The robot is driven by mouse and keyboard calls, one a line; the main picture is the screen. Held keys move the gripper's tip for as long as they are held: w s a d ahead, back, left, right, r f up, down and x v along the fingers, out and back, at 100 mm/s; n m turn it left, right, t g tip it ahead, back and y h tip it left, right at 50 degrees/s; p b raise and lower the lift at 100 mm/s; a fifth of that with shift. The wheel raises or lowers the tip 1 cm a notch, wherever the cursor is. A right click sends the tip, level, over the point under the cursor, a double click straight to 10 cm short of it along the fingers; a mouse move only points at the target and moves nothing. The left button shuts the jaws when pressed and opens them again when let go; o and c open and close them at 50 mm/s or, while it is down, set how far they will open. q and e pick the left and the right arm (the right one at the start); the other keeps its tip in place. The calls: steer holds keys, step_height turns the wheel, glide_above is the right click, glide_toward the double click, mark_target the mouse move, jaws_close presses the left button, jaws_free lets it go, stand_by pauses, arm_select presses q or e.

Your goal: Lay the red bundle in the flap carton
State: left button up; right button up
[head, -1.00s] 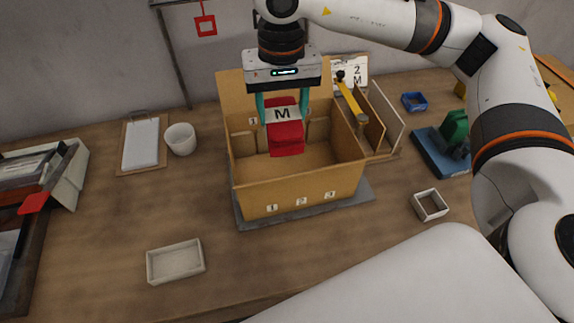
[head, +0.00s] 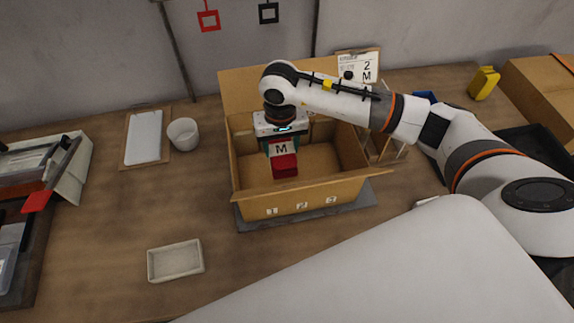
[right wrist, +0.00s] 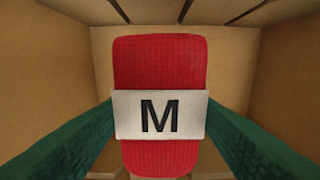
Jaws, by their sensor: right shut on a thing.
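The red bundle (head: 285,167) has a white band marked M. My right gripper (head: 281,147) is shut on it and holds it inside the open flap carton (head: 303,199). In the right wrist view the bundle (right wrist: 160,70) lies between the two green fingers (right wrist: 160,128), which press on its sides at the band. Carton walls (right wrist: 260,60) surround it in that view. I cannot tell whether the bundle touches the carton floor. The carton's flaps stand open, with labels 1, 2 and 3 on its front. My left gripper is not in view.
The carton stands on a grey mat (head: 366,195). A shallow tray (head: 175,261) lies at the front left. A white cup (head: 183,134) and clipboard (head: 143,137) are left of the carton. A sign (head: 357,66) stands behind it.

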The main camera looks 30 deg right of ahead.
step_height(320, 180, down, 7)
steer(key=shift+a+r+p, duration=0.1)
steer(key=shift+p, duration=0.9)
steer(key=shift+f, duration=0.2)
steer(key=shift+f, duration=0.1)
steer(key=shift+f, duration=0.15)
steer(key=o, duration=1.3)
